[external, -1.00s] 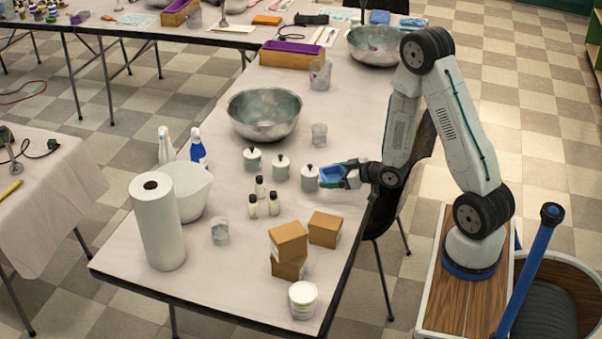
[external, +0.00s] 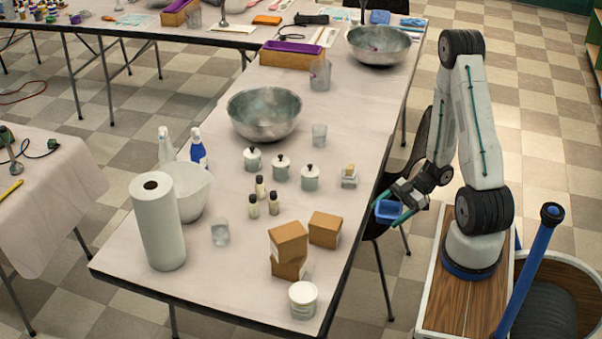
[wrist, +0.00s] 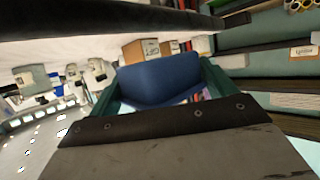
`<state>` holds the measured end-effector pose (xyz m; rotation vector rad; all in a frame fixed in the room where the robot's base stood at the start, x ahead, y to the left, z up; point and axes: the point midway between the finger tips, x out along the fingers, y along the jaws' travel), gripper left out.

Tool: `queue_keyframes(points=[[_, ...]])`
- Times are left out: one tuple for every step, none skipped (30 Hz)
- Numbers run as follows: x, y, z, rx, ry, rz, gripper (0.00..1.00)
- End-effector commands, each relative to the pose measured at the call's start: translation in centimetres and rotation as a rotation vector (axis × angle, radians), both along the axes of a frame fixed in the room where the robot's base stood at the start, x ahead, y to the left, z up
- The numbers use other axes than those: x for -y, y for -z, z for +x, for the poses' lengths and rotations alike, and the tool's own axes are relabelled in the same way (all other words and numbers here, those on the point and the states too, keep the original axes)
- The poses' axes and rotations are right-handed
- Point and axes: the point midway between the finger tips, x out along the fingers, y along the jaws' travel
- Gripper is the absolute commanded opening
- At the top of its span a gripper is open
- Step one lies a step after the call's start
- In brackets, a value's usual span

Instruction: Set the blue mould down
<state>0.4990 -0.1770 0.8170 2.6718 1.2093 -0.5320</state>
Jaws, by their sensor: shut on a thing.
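The blue mould (external: 388,210) is a small open box held in my gripper (external: 396,207). In the external view it hangs just off the right edge of the long table, above the floor and near a dark chair. In the wrist view the blue mould (wrist: 158,82) fills the middle, with the green fingers of my gripper (wrist: 160,88) on either side of it. The gripper is shut on the mould. Part of the mould is hidden by the dark plate in front of the wrist camera.
The long table (external: 345,130) carries a metal bowl (external: 264,114), several lidded jars (external: 310,178), small bottles (external: 261,187), cardboard boxes (external: 325,229), a white tub (external: 303,300) and a paper towel roll (external: 158,222). The dark chair (external: 413,165) stands at the table's right side.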

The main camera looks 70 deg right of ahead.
Motion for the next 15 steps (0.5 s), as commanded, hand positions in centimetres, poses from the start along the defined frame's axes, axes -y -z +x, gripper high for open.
queue_keyframes(points=[[-0.1, -0.1, 0.0, 0.000, -0.005, 0.000, 0.60], [-0.1, -0.1, 0.0, 0.000, -0.004, 0.000, 0.60], [-0.1, -0.1, 0.0, 0.000, -0.004, 0.000, 0.60], [-0.1, -0.1, 0.0, 0.000, -0.004, 0.000, 0.60], [-0.1, -0.1, 0.0, 0.000, -0.004, 0.000, 0.60], [-0.1, -0.1, 0.0, 0.001, -0.004, 0.000, 0.60], [-0.1, -0.1, 0.0, 0.000, -0.003, 0.000, 0.60], [0.0, -0.1, 0.0, 0.000, -0.003, 0.000, 0.60], [0.0, -0.1, 0.1, 0.001, -0.004, 0.000, 0.60], [0.0, 0.0, 0.3, 0.000, -0.004, 0.000, 0.60], [0.1, 0.0, 0.6, 0.001, -0.005, -0.001, 0.60], [0.3, 0.1, 1.1, 0.001, -0.005, -0.001, 0.60], [0.5, 0.1, 1.6, 0.001, -0.006, -0.001, 0.60], [0.7, 0.2, 2.3, 0.001, -0.007, -0.001, 0.60], [1.0, 0.3, 3.2, 0.002, -0.009, -0.002, 0.60]])
